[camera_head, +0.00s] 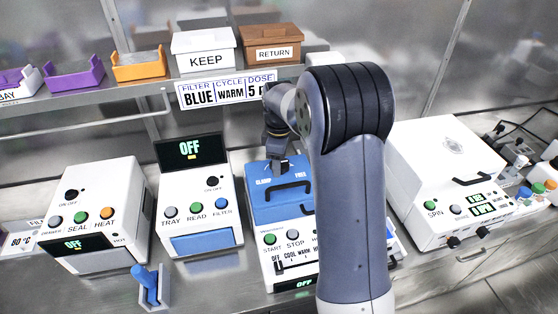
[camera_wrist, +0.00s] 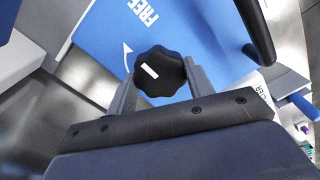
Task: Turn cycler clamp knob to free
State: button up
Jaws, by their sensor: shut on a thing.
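The cycler (camera_head: 289,255) is a white device with a blue lid (camera_head: 276,207) marked CLAMP and FREE, standing in the middle of the bench. Its black lobed clamp knob (camera_wrist: 158,72) carries a white mark and shows in the wrist view. My gripper (camera_wrist: 158,82) is shut on the knob, one grey finger on each side. In the wrist view the word FREE and a white curved arrow show on the lid beside the knob. In the head view my gripper (camera_head: 277,158) is over the lid's back left, and the knob cannot be made out there.
A black lid handle (camera_wrist: 260,35) stands close to the right of my gripper. A white reader (camera_head: 196,205) stands left of the cycler and a white spinner (camera_head: 448,180) right. A shelf above holds KEEP (camera_head: 205,55) and RETURN (camera_head: 268,45) boxes.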

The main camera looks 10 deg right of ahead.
jog(key=shift+r, duration=0.1)
jog(key=o, duration=1)
jog(key=shift+c, duration=0.2)
notch_tip(320, 180, up, 11)
jog(key=b, duration=0.1)
jog(key=shift+f, duration=0.25)
notch_tip(320, 180, down, 11)
jog(key=shift+r+p, duration=0.1)
jog(key=shift+p, duration=0.4)
